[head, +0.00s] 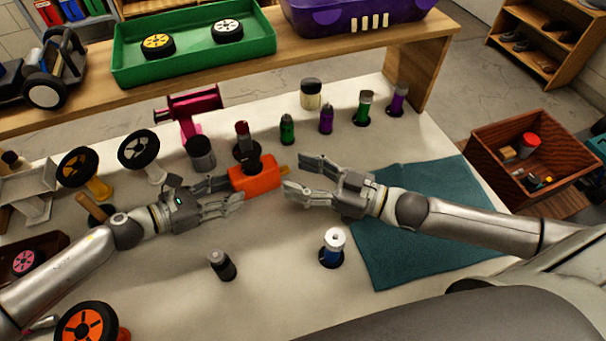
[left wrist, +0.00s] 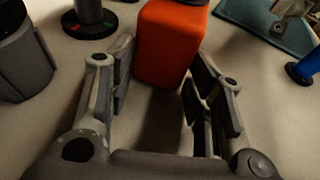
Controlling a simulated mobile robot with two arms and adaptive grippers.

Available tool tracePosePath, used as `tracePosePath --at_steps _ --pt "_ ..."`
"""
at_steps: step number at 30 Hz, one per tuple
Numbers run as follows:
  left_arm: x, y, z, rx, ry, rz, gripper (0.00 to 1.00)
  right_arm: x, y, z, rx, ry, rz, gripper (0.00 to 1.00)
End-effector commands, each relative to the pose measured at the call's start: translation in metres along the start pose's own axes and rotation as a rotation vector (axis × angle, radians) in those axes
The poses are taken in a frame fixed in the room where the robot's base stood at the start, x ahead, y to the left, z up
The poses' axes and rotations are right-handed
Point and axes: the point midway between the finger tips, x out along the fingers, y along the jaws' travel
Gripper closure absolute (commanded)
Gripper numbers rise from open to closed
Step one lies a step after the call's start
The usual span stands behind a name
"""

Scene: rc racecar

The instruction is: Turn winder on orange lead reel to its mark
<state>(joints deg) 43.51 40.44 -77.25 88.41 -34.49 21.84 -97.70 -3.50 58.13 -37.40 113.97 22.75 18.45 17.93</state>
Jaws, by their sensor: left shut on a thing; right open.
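The orange lead reel (head: 252,178) is a box-like orange body standing on the table in the middle of the head view. A small yellowish piece, apparently its winder (head: 285,169), sticks out on its right side; the mark cannot be made out. My left gripper (head: 232,190) is shut on the reel's left end. In the left wrist view the orange body (left wrist: 170,45) shows between and beyond the fingers (left wrist: 160,65). My right gripper (head: 298,175) is open and empty, just right of the reel, its fingertips near the winder and apparently apart from it.
Behind the reel stand a dark red-topped bottle (head: 242,130), a grey-black canister (head: 201,153) and several small bottles. A blue-white bottle (head: 332,245) and a dark bottle (head: 222,265) stand in front. Wheels on stands (head: 139,149) are left. A teal mat (head: 420,262) lies right.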

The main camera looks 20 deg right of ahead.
Motion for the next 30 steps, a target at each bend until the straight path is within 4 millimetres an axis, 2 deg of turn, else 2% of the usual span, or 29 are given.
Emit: tracePosePath --at_steps 10,11,16,26,30 --pt "0.0 0.0 0.001 0.0 -0.001 0.0 0.73 -0.001 0.0 0.0 0.0 0.0 0.0 0.42" --pt "0.0 0.0 0.001 0.0 -0.001 0.0 0.5 -0.001 0.0 0.0 0.0 0.0 0.0 0.42" --pt "0.0 0.0 0.0 0.0 -0.001 0.0 0.28 0.0 0.0 0.0 0.0 0.0 0.0 0.42" --pt "-0.001 0.0 0.0 0.0 0.0 0.0 0.27 0.0 0.0 0.0 0.0 0.0 0.0 0.42" --pt "-0.011 0.0 -0.001 -0.002 0.001 0.001 0.27 0.0 0.0 0.0 0.0 0.0 0.0 0.42"
